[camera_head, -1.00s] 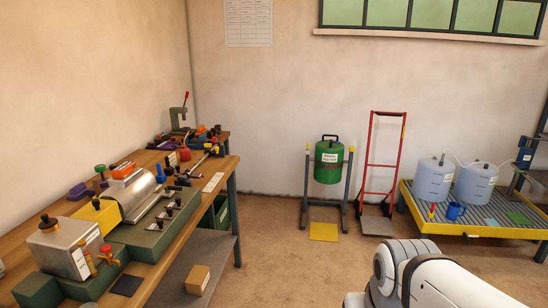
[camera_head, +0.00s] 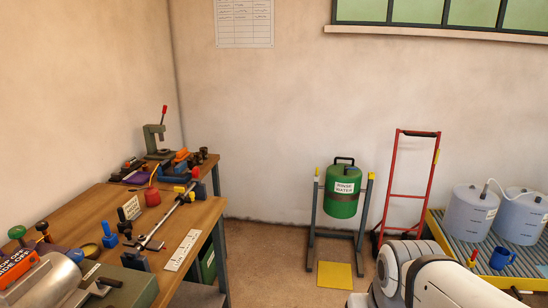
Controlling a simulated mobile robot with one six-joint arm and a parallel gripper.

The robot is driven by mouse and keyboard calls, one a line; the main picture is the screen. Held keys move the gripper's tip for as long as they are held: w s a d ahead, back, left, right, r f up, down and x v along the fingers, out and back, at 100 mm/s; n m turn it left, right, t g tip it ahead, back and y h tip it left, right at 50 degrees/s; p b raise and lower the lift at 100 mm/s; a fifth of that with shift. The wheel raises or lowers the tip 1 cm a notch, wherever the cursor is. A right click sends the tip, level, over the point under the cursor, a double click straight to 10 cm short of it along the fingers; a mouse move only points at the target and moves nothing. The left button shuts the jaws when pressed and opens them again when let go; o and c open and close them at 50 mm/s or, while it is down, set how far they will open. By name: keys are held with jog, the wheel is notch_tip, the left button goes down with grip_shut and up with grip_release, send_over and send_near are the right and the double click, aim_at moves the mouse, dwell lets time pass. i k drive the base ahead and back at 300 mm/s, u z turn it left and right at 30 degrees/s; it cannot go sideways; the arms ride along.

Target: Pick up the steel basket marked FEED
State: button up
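I see no steel basket marked FEED that I can make out in this view. A white part of my own arm shows at the bottom right, but my gripper is outside the picture. A workbench (camera_head: 197,219) with a wooden top stands at the left and carries several tools and fittings. A small standing card (camera_head: 130,208) on it has print too small to read. A green container (camera_head: 207,263) is partly visible under the bench, half hidden by the bench leg.
A green drum marked RINSE WATER (camera_head: 342,192) hangs in a stand, with a yellow plate (camera_head: 335,276) on the floor. A red hand truck (camera_head: 408,196) stands beside it. White tanks (camera_head: 470,214) and a blue mug (camera_head: 501,258) sit on a yellow-rimmed grating at right. Floor between bench and stand is clear.

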aim_at(191, 162)
jog(key=i, duration=2.75)
jog(key=u, duration=2.1)
